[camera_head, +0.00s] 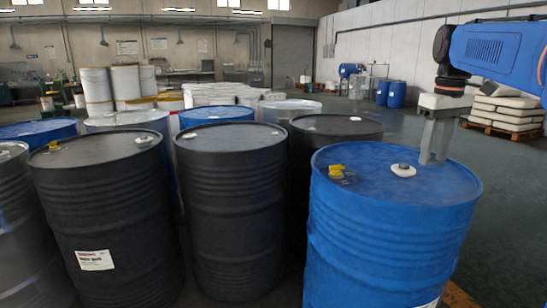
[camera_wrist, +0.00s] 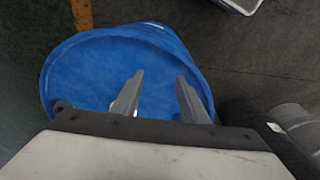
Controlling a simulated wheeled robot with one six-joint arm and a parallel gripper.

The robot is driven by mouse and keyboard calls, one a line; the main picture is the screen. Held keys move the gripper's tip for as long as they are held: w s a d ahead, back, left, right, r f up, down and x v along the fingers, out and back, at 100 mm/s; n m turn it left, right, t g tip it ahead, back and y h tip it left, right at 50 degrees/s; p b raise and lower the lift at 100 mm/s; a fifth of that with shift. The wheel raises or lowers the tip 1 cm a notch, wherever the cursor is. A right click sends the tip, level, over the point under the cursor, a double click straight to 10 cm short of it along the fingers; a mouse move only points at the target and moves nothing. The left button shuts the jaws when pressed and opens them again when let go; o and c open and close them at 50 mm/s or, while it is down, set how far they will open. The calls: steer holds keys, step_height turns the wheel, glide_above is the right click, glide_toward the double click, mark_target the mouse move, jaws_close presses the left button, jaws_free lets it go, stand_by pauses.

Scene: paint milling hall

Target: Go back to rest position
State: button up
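My gripper (camera_head: 432,158) is above the right side of a blue drum (camera_head: 385,250), its fingers pointing down close to the drum's lid. I cannot tell whether the fingertips touch the lid. In the wrist view, the two fingers of my gripper (camera_wrist: 160,78) stand apart over the blue lid (camera_wrist: 90,75), with only bare lid visible between their tips. A white cap with a dark centre (camera_head: 403,170) sits on the lid left of my gripper. A yellow tap-like fitting (camera_head: 337,172) sits farther left on the lid.
Black drums (camera_head: 235,215) (camera_head: 105,215) stand close on the left, with another black drum (camera_head: 335,130) behind. White sacks on a pallet (camera_head: 507,112) and small blue drums (camera_head: 396,95) stand farther back. Open floor (camera_head: 500,200) lies to the right of the blue drum.

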steer(key=s+a+f+m+t, duration=0.1)
steer(key=s+a+f, duration=0.3)
steer(key=s+f, duration=0.4)
steer(key=s+a+f+m+t, duration=0.1)
steer(key=s+a+f, duration=0.2)
steer(key=s+f, duration=0.6)
steer(key=s+a+f+m+t, duration=0.1)
steer(key=s+a+f, duration=0.3)
steer(key=s+f, duration=0.4)
steer(key=shift+s+a+f+t, duration=0.25)
steer(key=shift+a+f+t, duration=0.1)
steer(key=shift+f+t, duration=0.2)
